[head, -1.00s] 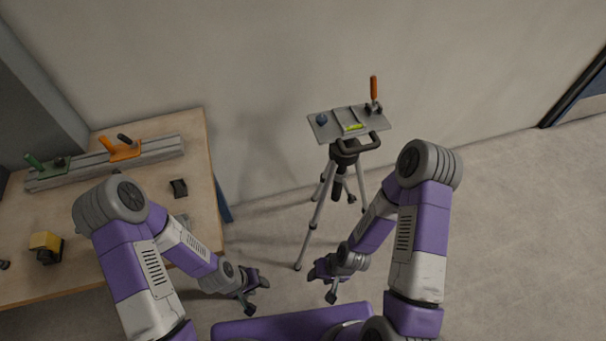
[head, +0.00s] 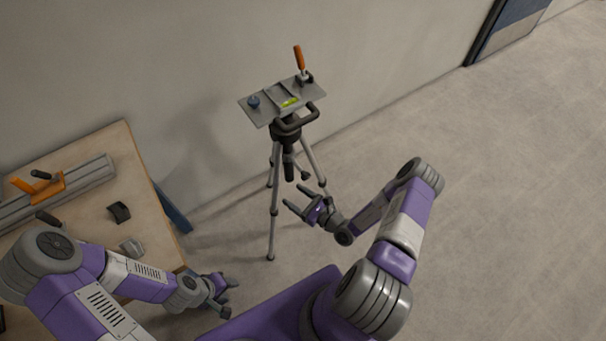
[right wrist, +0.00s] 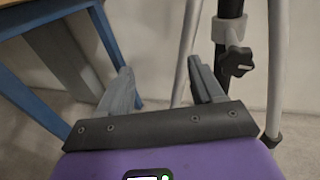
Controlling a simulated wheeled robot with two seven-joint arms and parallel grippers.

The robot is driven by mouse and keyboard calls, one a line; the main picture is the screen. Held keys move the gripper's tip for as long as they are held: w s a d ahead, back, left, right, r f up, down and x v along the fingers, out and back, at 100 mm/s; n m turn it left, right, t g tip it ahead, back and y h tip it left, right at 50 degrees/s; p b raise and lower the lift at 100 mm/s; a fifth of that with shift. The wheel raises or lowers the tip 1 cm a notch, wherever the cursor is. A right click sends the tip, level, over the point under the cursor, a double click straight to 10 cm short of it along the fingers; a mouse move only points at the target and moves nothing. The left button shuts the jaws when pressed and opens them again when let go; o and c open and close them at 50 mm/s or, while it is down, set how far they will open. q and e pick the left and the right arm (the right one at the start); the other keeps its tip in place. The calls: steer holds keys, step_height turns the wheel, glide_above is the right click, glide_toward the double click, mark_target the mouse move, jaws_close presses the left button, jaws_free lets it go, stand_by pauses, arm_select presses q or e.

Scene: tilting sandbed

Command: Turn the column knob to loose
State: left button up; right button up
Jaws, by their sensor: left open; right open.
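The column knob (right wrist: 238,61) is a dark knob on the side of the tripod's black centre column (right wrist: 230,30), seen in the right wrist view. The tripod (head: 275,190) stands on the floor in the head view, with a grey tilting plate (head: 282,100) on top. My right gripper (head: 294,201) is open and empty, beside the tripod's legs and below the plate. In the right wrist view its fingers (right wrist: 165,88) are apart, with the knob above and right of the right finger, not between them. My left gripper (head: 226,292) is open and empty, low near the table's right edge.
A wooden table (head: 100,160) with blue legs stands at the left. It holds a grey rail (head: 85,180) with an orange clamp (head: 45,187) and small dark parts. The wall is behind the tripod. The floor at the right is clear.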

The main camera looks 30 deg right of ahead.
mark_target(307, 178)
steer(key=d+m+h, duration=0.1)
steer(key=d, duration=0.1)
steer(key=d+m+t+h, duration=0.1)
steer(key=d+h, duration=0.1)
steer(key=d, duration=0.1)
steer(key=d+f+m+h, duration=0.1)
steer(key=d+h, duration=0.1)
steer(key=shift+w+d+f+t, duration=0.1)
steer(key=shift+w+d+t, duration=0.05)
steer(key=shift+w+t, duration=0.2)
steer(key=shift+w+d+m+h, duration=0.1)
steer(key=shift+w+m+h, duration=0.2)
steer(key=w, duration=0.2)
steer(key=w+b, duration=0.1)
steer(key=w, duration=0.1)
steer(key=w+b, duration=0.1)
steer(key=w, duration=0.1)
steer(key=shift+w+a, duration=0.3)
steer(key=shift+c, duration=0.5)
steer(key=c, duration=0.9)
steer(key=shift+c, duration=0.2)
